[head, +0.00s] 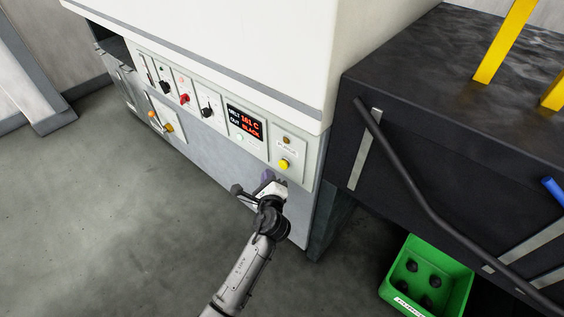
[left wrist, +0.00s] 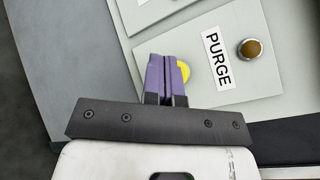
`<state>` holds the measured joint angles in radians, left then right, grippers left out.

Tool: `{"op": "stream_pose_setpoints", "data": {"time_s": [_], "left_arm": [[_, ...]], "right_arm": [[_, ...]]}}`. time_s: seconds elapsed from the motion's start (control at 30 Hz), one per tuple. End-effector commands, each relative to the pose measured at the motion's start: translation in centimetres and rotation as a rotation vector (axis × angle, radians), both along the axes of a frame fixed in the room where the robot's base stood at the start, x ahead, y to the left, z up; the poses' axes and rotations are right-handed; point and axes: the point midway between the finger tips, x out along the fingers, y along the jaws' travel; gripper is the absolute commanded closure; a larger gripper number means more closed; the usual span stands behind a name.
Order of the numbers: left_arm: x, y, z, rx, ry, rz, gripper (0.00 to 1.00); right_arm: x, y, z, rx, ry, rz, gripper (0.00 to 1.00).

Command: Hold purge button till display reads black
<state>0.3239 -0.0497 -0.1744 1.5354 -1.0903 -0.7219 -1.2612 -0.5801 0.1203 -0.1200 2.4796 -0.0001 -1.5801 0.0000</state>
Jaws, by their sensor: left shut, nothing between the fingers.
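The yellow purge button (head: 284,164) sits on the right end of the machine's front panel, by a PURGE label (left wrist: 217,59). My right gripper is not in view.
A round amber lamp (head: 287,140) sits above the label. Knobs, including a red one (head: 184,99), line the panel to the left. A dark block with a black bar (head: 410,190) stands at the right, above a green crate (head: 388,290) holding dark lumps. Open floor lies left.

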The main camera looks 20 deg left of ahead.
Motion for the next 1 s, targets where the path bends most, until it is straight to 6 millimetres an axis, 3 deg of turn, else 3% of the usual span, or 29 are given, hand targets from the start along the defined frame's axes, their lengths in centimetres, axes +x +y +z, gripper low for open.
{"op": "stream_pose_setpoints", "data": {"time_s": [0.1,0.33,1.0], "left_arm": [[-1.1,0.4,0.3,0.001,0.001,-0.001,1.0],[-2.4,0.9,0.1,0.0,0.0,-0.001,1.0],[-2.5,0.9,0.0,-0.023,-0.012,0.001,1.0]], "right_arm": [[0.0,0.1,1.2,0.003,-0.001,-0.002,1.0],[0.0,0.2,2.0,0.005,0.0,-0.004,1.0],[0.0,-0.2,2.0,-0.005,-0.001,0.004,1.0]]}}
